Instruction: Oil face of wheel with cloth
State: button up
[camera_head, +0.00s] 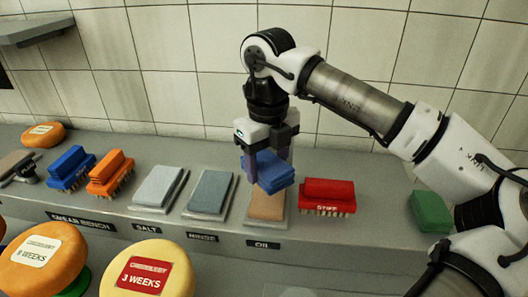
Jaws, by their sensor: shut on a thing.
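The blue block is above the back of a tan cloth (266,206) on a pale tray behind the OIL label (263,245). A yellow cheese wheel (115,252) with a red "3 WEEKS" label is at the lower left. An orange wheel (72,254) with a white label, perhaps "6 WEEKS", is left of it. Another orange wheel (30,137) lies at the back left.
Pale (158,184) and grey-blue (210,190) cloths lie behind the SALT and RINSE labels. Blue (70,166) and orange (111,172) brushes stand left. A red STIFF brush (327,196) is close right of the tan cloth. A green block (431,212) lies further right.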

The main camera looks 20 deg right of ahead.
aim_at(267, 201)
jog(key=shift+s+f+b, duration=0.2)
jog(key=shift+f+b, duration=0.15)
jog(key=shift+f, duration=0.25)
jog(key=shift+f+b, duration=1.35)
jog(key=shift+f, duration=0.9)
jog(key=shift+f+b, duration=0.6)
jog(key=shift+b, duration=0.1)
jog(key=shift+r, duration=0.1)
jog(key=shift+r+p, duration=2.15)
jog(key=shift+r, duration=1.35)
jog(key=shift+a, duration=0.1)
